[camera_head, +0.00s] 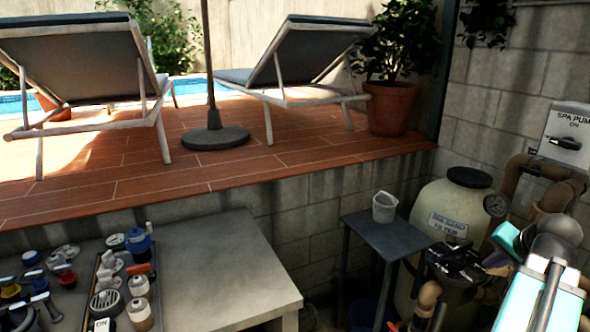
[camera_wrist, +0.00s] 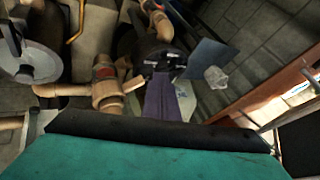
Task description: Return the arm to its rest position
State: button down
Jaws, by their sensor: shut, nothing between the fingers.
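My gripper (camera_wrist: 161,78) shows in the wrist view as narrow purple-grey fingers, closed together with nothing between them. They stick up past the dark edge of my teal wrist part. In the head view my arm (camera_head: 545,285) is folded in at the lower right, with teal and pale panels and dark grey joints. I cannot make out the fingertips there. A black fitting with white markings (camera_wrist: 162,58) lies beyond the fingers in the wrist view. I cannot tell the gap between them.
A sand filter tank (camera_head: 455,205), tan pipes (camera_head: 520,170) and a spa pump switch box (camera_head: 568,135) crowd the right side.

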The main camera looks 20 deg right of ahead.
jog(key=w+a+f+n+g+y, duration=0.1)
jog(key=w+a+f+n+y, duration=0.25)
jog(key=w+a+f, duration=0.95)
jog(key=s+a+f+n+g+y, duration=0.1)
jog(key=a+f+n+g+y, duration=0.2)
jog(key=a+f, duration=1.6)
jog(key=s+a+f+n+g, duration=0.1)
jog(key=s+a+f+g, duration=0.2)
jog(key=s+a+f, duration=0.4)
jog(key=s+a+f+n+g, duration=0.2)
jog(key=s+a+f, duration=0.2)
jog(key=a+f, duration=0.45)
jog(key=s+a+f+n+g+h, duration=0.1)
jog(key=s+f+n+h, duration=0.1)
jog(key=s+f, duration=0.3)
jog(key=s+a+f+n+g+h, duration=0.1)
jog(key=s+f, duration=0.4)
jog(key=s, duration=0.5)
jog(key=shift+n+g+h, duration=0.35)
jog(key=shift+n+g, duration=0.2)
jog(key=shift+g, duration=0.25)
